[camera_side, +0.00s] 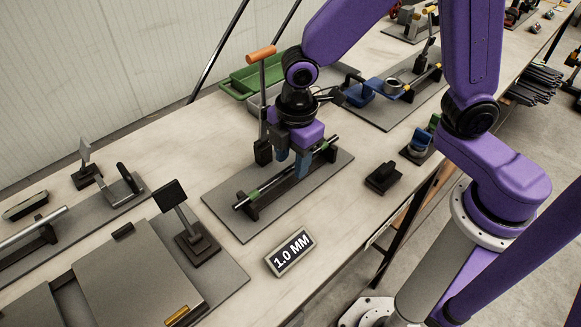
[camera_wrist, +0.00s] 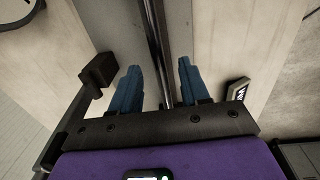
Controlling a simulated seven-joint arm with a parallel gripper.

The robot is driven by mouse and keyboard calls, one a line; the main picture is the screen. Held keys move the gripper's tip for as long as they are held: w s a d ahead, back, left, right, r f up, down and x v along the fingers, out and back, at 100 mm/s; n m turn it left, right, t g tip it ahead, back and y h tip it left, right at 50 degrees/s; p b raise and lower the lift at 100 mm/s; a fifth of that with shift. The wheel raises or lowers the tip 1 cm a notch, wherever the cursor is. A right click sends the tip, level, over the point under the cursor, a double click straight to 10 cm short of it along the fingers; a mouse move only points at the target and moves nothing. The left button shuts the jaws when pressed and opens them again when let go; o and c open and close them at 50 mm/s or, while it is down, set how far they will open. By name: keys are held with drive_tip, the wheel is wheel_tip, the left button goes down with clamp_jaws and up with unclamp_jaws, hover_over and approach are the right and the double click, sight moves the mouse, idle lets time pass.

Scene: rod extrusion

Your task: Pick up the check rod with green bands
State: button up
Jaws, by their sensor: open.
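The check rod with green bands (camera_side: 267,187) lies across two dark supports on a grey plate (camera_side: 232,218) in the side view. My gripper (camera_side: 292,163), with blue fingers, is over the middle of the rod, pointing down. In the wrist view, the shiny rod (camera_wrist: 158,35) runs between the two open fingers of my gripper (camera_wrist: 158,72), with a gap visible on each side. The green bands do not show in the wrist view. Part of the rod behind the fingers is hidden in the side view.
An orange-handled upright tool (camera_side: 262,80) stands close behind my gripper. A "1.0 MM" sign (camera_side: 290,252) lies in front of the plate. A dark block (camera_side: 383,178) is to the right. Another plate with blue fixtures (camera_side: 385,90) stands farther back. Bare bench lies between.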

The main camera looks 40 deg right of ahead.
drive_tip(key=shift+f, duration=0.4)
clamp_jaws()
drive_tip(key=shift+r, duration=0.15)
